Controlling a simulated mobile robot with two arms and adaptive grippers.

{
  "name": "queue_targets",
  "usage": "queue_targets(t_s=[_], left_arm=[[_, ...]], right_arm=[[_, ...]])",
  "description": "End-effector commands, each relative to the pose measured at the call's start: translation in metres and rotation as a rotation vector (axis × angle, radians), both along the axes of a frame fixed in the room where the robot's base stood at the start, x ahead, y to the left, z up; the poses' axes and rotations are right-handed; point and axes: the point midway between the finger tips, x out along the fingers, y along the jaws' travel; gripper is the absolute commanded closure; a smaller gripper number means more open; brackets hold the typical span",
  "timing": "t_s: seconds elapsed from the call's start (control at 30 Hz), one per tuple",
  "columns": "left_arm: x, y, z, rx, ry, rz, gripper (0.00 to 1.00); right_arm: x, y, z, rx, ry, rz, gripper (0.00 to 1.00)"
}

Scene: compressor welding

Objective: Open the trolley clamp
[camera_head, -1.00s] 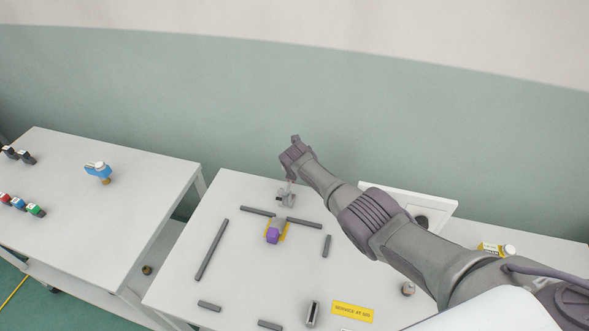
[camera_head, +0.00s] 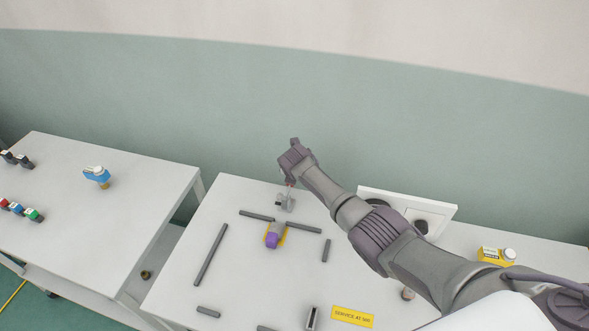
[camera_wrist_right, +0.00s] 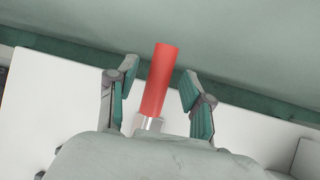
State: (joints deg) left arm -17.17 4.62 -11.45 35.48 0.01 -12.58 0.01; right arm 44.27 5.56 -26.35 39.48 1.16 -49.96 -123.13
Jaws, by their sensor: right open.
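The trolley clamp (camera_head: 285,201) is a small grey metal piece near the back edge of the middle white table. Its red handle (camera_wrist_right: 160,82) stands up large in the right wrist view, with a metal base below it. My right gripper (camera_head: 290,172) is over the clamp, largely covering the handle in the head view. In the wrist view the right gripper (camera_wrist_right: 158,74) is open, its two fingers on either side of the handle with a gap on each side. My left gripper is not in view.
A purple-topped part (camera_head: 273,240) on a yellow base and several dark grey bars lie on the middle table. A yellow sign (camera_head: 353,316) lies in front. A white panel (camera_head: 440,212) stands at right. The left table (camera_head: 110,230) holds a blue part (camera_head: 96,174).

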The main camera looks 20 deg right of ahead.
Motion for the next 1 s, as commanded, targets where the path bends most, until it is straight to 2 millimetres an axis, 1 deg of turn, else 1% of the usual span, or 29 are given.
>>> queue_targets(t_s=[0.27,0.5,0.6,0.8,1.0], left_arm=[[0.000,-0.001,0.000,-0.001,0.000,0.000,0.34],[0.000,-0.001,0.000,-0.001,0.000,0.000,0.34],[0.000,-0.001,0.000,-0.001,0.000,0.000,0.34],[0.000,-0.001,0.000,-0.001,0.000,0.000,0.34],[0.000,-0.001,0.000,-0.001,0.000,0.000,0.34]], right_arm=[[-0.022,0.006,0.030,0.000,-0.001,0.001,0.49],[-0.043,0.013,0.061,0.000,-0.001,0.003,0.49],[-0.050,0.014,0.070,0.000,0.001,0.001,0.49],[-0.056,0.016,0.079,0.001,0.003,0.001,0.49],[-0.057,0.016,0.080,0.001,0.003,0.000,0.49]])
